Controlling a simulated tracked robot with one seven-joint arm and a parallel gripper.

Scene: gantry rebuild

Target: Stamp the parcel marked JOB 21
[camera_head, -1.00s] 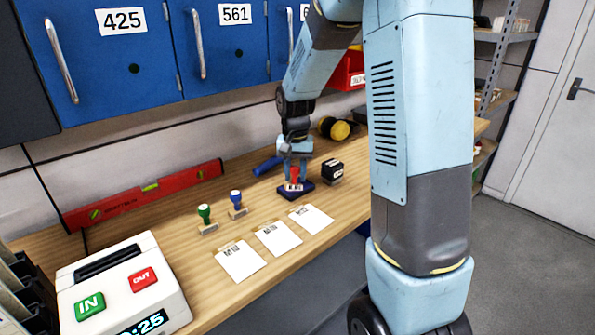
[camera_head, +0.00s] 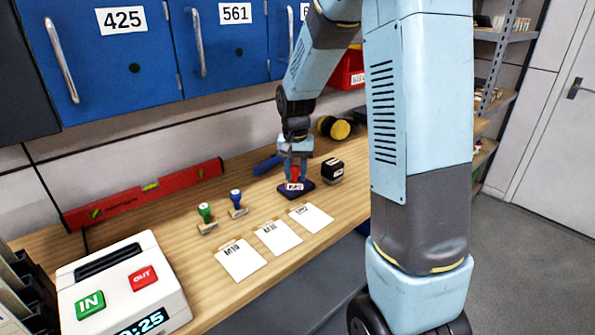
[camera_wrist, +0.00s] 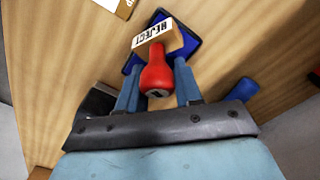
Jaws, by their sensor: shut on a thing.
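My gripper (camera_head: 295,163) is shut on the red handle of a stamp (camera_wrist: 157,72), whose wooden block has a label reading REJECT. The stamp is upright at a dark blue ink pad (camera_head: 305,190) on the bench; I cannot tell whether its face touches the pad. Three white cards lie in a row in front: a left card (camera_head: 242,261) whose mark seems to read M19, a middle card (camera_head: 279,240) and a right card (camera_head: 313,219), whose marks are too small to read surely. No mark JOB 21 is readable.
A green-handled stamp (camera_head: 206,216) and a blue-handled stamp (camera_head: 237,203) stand left of the pad. A black stamp (camera_head: 332,170) stands right of it. A red level (camera_head: 145,196) lies by the wall. A time clock (camera_head: 120,285) is at front left.

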